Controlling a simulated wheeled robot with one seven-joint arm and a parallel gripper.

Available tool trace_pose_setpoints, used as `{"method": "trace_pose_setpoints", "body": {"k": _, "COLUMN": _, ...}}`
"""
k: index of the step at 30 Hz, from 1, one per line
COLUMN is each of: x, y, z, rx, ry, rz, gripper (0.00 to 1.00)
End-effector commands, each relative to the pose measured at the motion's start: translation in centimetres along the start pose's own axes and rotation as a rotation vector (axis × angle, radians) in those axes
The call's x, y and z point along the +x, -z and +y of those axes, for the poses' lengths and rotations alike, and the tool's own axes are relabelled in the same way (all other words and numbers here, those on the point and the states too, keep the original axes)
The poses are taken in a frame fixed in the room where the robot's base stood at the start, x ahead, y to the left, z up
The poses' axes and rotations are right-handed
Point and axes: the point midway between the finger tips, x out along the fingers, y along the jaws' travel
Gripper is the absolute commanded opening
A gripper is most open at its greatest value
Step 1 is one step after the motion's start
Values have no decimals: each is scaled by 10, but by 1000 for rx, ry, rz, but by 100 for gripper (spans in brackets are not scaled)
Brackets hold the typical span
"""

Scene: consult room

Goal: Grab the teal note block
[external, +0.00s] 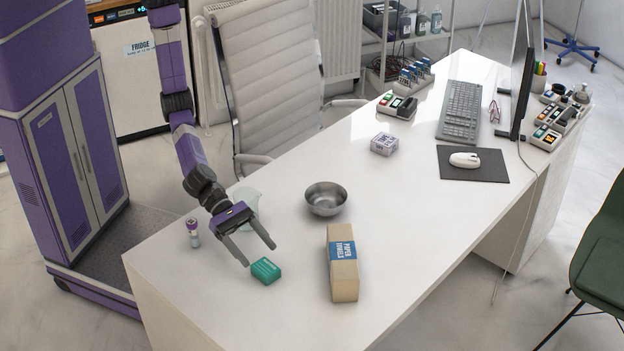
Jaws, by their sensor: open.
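The teal note block (265,271) lies on the white desk near its front left end. It is a small teal box-shaped block. My gripper (259,257) is open, with its two fingers spread and pointing down toward the block. The left fingertip shows just beside the block's left upper edge, and the right fingertip shows above and to the right of it. Nothing is between the fingers that I can make out as held. I cannot tell how high the fingertips are above the desk.
A metal bowl (326,198), a clear beaker (246,207) behind my gripper and a small purple-capped vial (193,233) are nearby. A small white and purple box (384,144) sits farther back. The desk (423,229) is clear right of the pack.

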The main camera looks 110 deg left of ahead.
Motion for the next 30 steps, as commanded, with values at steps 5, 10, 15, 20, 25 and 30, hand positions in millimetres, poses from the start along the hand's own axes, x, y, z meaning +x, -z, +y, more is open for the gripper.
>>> {"method": "trace_pose_setpoints", "body": {"k": 5, "x": 12, "y": 30, "z": -1, "rx": 1, "ry": 1, "rz": 2, "gripper": 71}}
{"method": "trace_pose_setpoints", "body": {"k": 10, "x": 34, "y": 28, "z": 0, "rx": -1, "ry": 0, "rz": -1, "gripper": 71}}
{"method": "trace_pose_setpoints", "body": {"k": 15, "x": 42, "y": 28, "z": 0, "rx": -2, "ry": 1, "rz": -1, "gripper": 71}}
{"method": "trace_pose_setpoints", "body": {"k": 20, "x": 42, "y": 28, "z": 0, "rx": -2, "ry": 1, "rz": 0, "gripper": 71}}
{"method": "trace_pose_setpoints", "body": {"k": 25, "x": 41, "y": 28, "z": 0, "rx": -2, "ry": 1, "rz": 0, "gripper": 43}}
{"method": "trace_pose_setpoints", "body": {"k": 30, "x": 41, "y": 28, "z": 0, "rx": -2, "ry": 1, "rz": 0, "gripper": 10}}
